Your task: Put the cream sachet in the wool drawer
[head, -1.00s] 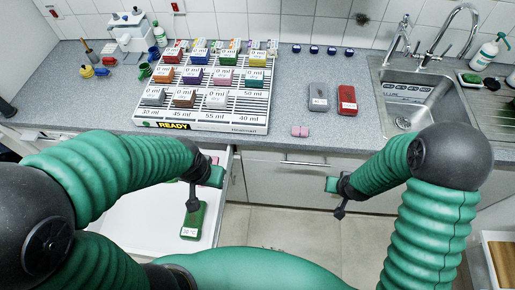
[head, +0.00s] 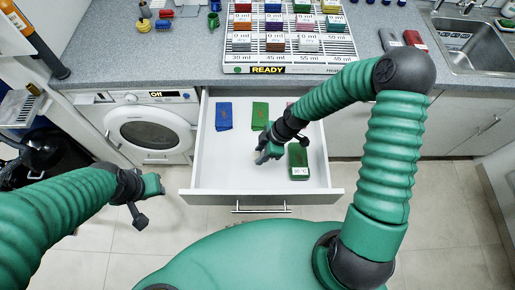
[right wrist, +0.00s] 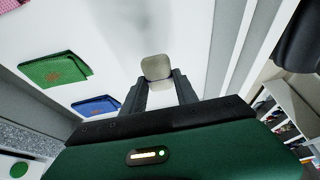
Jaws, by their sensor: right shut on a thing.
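My right gripper (head: 262,156) is over the front part of the open white drawer (head: 225,178). In the right wrist view its fingers (right wrist: 158,92) are shut on a small cream, rounded item (right wrist: 156,67), which looks like the cream sachet. In the head view that item is mostly hidden by the gripper. No label saying wool is readable on the drawer. My left gripper (head: 152,186) is left of the drawer, over the floor; its fingers are too small to judge.
The drawer holds a blue packet (head: 224,116), a green packet (head: 260,115) and a green labelled block (head: 298,162). A washing machine (head: 150,130) stands left of it. The counter above carries a rack (head: 270,69) of labelled blocks.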

